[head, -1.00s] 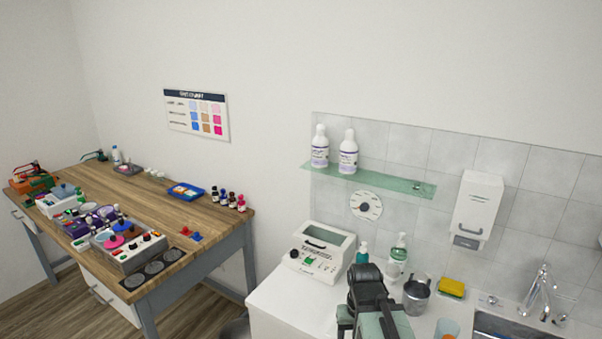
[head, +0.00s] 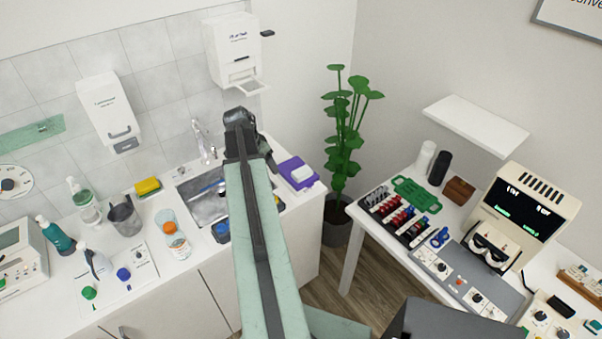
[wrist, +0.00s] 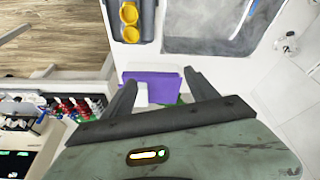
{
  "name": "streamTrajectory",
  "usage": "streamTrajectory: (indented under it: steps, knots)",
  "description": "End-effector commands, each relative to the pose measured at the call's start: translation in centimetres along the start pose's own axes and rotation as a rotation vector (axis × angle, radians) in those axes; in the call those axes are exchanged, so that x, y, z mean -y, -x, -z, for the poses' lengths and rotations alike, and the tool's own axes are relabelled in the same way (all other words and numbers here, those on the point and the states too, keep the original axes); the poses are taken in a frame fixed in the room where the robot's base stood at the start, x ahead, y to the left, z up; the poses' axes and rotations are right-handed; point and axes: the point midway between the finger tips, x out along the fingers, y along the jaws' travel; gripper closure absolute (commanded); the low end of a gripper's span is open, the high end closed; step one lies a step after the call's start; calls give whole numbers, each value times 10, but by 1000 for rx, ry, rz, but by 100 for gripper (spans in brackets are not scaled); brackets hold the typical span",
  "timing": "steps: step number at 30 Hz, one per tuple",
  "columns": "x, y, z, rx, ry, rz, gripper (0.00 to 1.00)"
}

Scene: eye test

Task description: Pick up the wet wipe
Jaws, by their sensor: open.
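Nothing is plainly marked as the wet wipe. A purple flat thing (head: 288,167) with a white block (head: 302,174) on it lies on the counter right of the sink; it may be the wipe or its pack. In the wrist view the purple thing (wrist: 165,86) shows between and beyond my fingers, with the white block (wrist: 140,94) near the left finger. My gripper (wrist: 160,76) is open, with nothing visibly held. In the head view my gripper (head: 240,120) appears over the sink's far side, left of the purple thing. Its distance from it is unclear.
A metal sink (head: 205,195) with a tap (head: 203,140) lies left of my arm. Bottles, a metal cup (head: 125,216) and a yellow sponge (head: 148,186) stand left of it. A plant (head: 347,130) and a crowded table are at the right, past a floor gap.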

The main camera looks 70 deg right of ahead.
Motion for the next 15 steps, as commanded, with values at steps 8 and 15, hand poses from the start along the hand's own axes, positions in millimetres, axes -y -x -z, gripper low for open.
streamTrajectory:
  steps: [8, 15]
  knots:
    - [-70, -27, 81, -44, -276, -63, 33]
    - [-70, -49, 79, -44, -274, -63, 33]
